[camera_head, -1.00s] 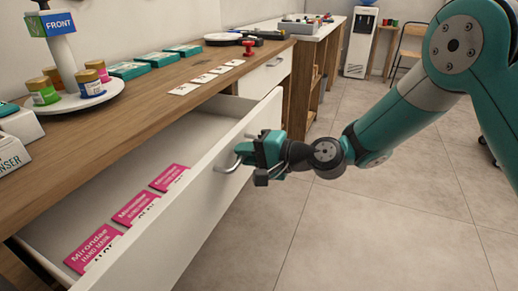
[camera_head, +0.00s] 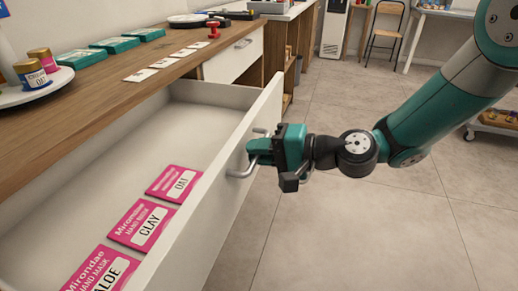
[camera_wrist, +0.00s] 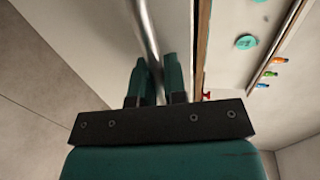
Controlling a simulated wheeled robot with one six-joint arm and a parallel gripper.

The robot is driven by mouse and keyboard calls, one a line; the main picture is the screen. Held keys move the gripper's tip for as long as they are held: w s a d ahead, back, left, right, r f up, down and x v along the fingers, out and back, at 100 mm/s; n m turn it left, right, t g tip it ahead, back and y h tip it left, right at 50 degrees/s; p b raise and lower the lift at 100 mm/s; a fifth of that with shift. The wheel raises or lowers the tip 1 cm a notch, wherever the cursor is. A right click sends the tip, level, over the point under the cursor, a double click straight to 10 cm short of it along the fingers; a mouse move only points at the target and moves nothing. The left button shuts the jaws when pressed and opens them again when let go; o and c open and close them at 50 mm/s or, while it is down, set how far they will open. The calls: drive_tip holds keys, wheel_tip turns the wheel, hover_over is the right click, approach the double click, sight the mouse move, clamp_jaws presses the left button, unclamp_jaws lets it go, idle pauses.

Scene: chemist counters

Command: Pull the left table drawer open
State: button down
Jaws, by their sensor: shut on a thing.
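The left table drawer (camera_head: 222,196) is white and stands pulled well out from under the wooden counter. Its metal bar handle (camera_head: 241,174) is on the front panel. My gripper (camera_head: 258,153) is shut on this handle, coming from the right. In the wrist view the two teal fingers of my gripper (camera_wrist: 155,80) stand on either side of the metal bar handle (camera_wrist: 147,32). Inside the drawer lie three pink packets: one marked OAT (camera_head: 174,183), one marked CLAY (camera_head: 141,224) and one marked ALOE (camera_head: 102,272).
The wooden counter (camera_head: 60,117) holds teal boxes (camera_head: 115,44), white cards (camera_head: 160,63) and a round white stand (camera_head: 40,91) with jars. A second, closed drawer (camera_head: 236,56) is farther back.

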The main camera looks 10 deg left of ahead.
drive_tip(key=shift+s, duration=0.1)
drive_tip(key=c, duration=1.2)
unclamp_jaws()
drive_tip(key=v, duration=1.7)
drive_tip(key=shift+d+p, duration=0.2)
drive_tip(key=shift+p, duration=0.2)
